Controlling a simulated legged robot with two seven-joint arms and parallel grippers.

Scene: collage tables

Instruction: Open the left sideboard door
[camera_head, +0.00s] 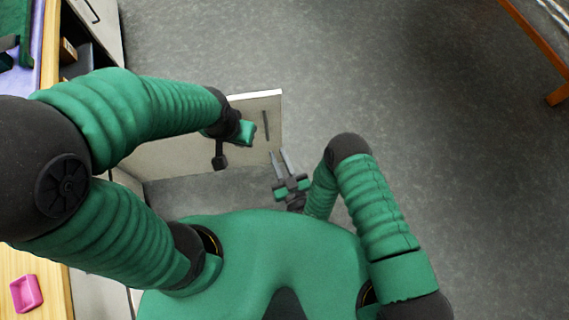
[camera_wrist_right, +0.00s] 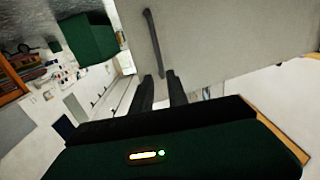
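The pale sideboard door (camera_head: 262,103) stands swung out from the sideboard, its free edge reaching into the room. A dark bar handle (camera_head: 266,125) is on its face; it also shows in the right wrist view (camera_wrist_right: 154,42). My right gripper (camera_head: 278,154) is open and empty, its two fingers apart just in front of the door, below the handle. In the right wrist view the fingertips (camera_wrist_right: 160,78) are close to the handle's lower end. My left gripper (camera_head: 240,134) is at the door in front of its face; its fingers are hidden.
The sideboard's wooden top (camera_head: 48,50) runs along the left, with a pink tray-like item (camera_head: 26,293) on it. Another pale front with a dark handle (camera_head: 90,10) is at the upper left. Grey floor (camera_head: 420,120) is clear to the right. An orange table leg (camera_head: 535,45) is at the upper right.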

